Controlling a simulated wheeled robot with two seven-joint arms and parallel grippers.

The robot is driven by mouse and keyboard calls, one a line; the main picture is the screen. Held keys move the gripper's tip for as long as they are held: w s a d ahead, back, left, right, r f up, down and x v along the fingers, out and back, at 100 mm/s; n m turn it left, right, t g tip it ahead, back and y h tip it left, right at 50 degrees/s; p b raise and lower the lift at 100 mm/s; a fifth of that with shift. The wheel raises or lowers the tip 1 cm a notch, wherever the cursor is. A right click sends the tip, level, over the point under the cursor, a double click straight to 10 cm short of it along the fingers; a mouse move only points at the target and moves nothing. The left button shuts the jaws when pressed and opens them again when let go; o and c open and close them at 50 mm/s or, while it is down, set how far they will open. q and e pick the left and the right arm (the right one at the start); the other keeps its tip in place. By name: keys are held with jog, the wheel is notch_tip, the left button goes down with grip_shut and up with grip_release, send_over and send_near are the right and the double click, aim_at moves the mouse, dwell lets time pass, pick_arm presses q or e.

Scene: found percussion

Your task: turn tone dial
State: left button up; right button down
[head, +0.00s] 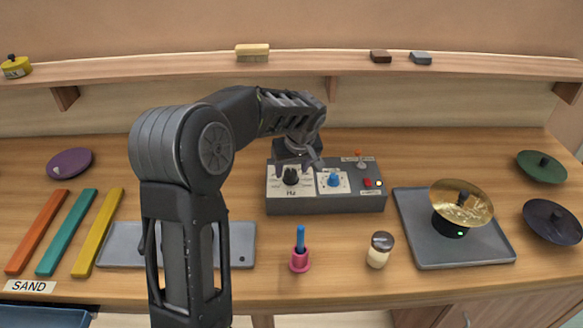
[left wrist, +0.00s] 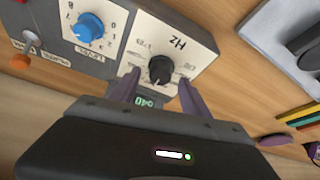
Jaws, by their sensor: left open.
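The tone dial is the black knob (head: 290,177) on the white Hz panel at the left of a grey control box (head: 325,203). It also shows in the left wrist view (left wrist: 161,69). My left gripper (head: 293,166) is open just above it, pointing down. In the left wrist view my two purple-grey fingers (left wrist: 160,83) lie on either side of the knob, with gaps showing; whether they reach down around it I cannot tell. A small lit green display (left wrist: 147,101) is partly covered by my gripper. My right gripper is out of view.
A blue knob (head: 333,180), a red button (head: 367,183) and a toggle switch (head: 361,164) are on the same box. In front stand a pink cup with a blue stick (head: 299,262) and a shaker (head: 379,250). A gold cymbal (head: 462,203) is on the right tray.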

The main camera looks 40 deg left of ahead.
pick_arm(q)
jog(key=shift+x, duration=0.85)
jog(key=shift+c, duration=0.5)
grip_shut()
